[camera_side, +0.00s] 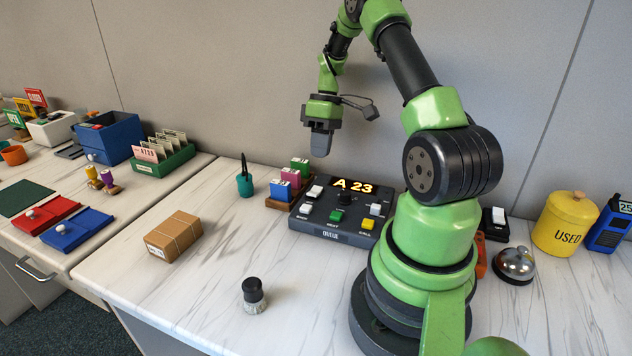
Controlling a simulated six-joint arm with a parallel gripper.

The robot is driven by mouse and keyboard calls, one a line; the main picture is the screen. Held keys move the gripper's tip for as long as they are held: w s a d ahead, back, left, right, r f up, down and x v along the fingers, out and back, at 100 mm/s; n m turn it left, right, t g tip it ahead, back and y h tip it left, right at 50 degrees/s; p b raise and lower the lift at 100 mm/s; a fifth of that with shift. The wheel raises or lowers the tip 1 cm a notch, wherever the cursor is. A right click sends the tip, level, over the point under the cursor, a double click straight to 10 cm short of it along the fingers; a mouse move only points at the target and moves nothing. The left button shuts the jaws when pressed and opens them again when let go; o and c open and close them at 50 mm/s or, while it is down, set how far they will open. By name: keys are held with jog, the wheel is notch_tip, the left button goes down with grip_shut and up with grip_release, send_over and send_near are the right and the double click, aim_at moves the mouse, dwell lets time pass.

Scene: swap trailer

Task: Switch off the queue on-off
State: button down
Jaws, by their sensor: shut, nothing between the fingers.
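The queue unit (315,234), a dark box with QUEUE on its front, stands on the counter left of my arm's base. Its display (353,187) is lit and reads "A 23". Its top has a white switch (314,192) at the left and a light switch (376,209) at the right. A green NEXT button (337,216) and a yellow CALL button (367,224) sit near the front. Which switch is the on-off, and how each is tilted, is too small to tell. My gripper (320,152) is shut and empty, raised above and behind the unit's left side.
Stamps in a wooden rack (277,203) and a teal cup (245,184) stand left of the unit. A parcel (174,236) and a black-capped jar (253,295) are nearer the front. Right of my base are a small black switch box (494,222), a bell (514,264) and a yellow canister (566,224).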

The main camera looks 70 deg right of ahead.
aim_at(315, 193)
jog(key=x, duration=0.7)
jog(key=shift+a+f, duration=0.15)
jog(key=shift+f, duration=0.2)
jog(key=shift+a+f, duration=0.15)
jog(key=shift+f, duration=0.1)
